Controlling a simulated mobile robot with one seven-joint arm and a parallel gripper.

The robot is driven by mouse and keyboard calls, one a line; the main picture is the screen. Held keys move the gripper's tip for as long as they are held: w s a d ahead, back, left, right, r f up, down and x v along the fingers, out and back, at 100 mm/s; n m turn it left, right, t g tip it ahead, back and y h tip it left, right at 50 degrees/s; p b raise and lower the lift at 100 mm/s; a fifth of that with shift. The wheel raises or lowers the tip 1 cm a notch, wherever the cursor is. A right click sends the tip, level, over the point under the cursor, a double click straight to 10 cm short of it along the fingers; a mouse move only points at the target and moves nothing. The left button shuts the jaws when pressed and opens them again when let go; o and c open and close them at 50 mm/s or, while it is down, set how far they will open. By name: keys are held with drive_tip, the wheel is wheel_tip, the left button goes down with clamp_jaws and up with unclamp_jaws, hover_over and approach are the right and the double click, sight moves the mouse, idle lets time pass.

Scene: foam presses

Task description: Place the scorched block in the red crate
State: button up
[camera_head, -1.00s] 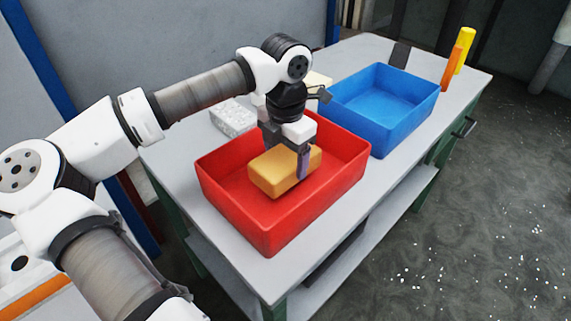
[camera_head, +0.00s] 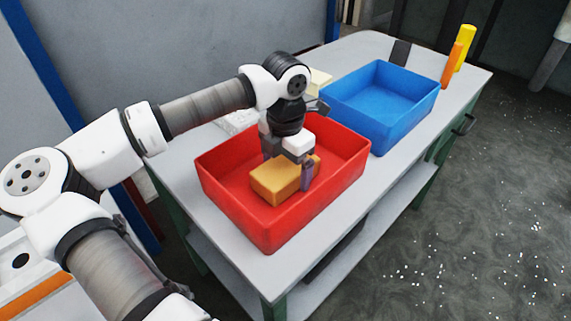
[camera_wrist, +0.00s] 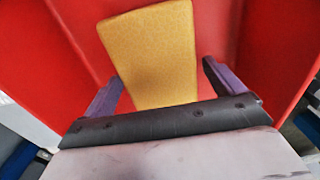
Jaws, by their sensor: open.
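The scorched block (camera_head: 277,181) is yellow-brown and lies inside the red crate (camera_head: 318,216). In the wrist view the block (camera_wrist: 152,52) shows between and ahead of the two fingers, with the red crate's floor and walls (camera_wrist: 225,38) around it. My gripper (camera_head: 290,172) is down inside the crate, over the block. Its fingers (camera_wrist: 163,88) are spread, with a gap between the block and the right finger; the left finger is close to the block's edge. The block's underside is hidden.
A blue crate (camera_head: 431,103) stands empty behind and to the right on the grey table (camera_head: 205,178). An orange cylinder (camera_head: 452,62) and a yellow cylinder (camera_head: 466,42) stand at the far right corner. Pale blocks (camera_head: 319,80) lie partly hidden behind my arm.

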sight(286, 165)
drive_tip(key=shift+r+p, duration=0.25)
drive_tip(key=shift+p, duration=0.1)
wheel_tip(286, 165, up, 12)
drive_tip(key=b, duration=0.2)
drive_tip(key=shift+f, duration=0.1)
drive_tip(key=shift+d, duration=0.1)
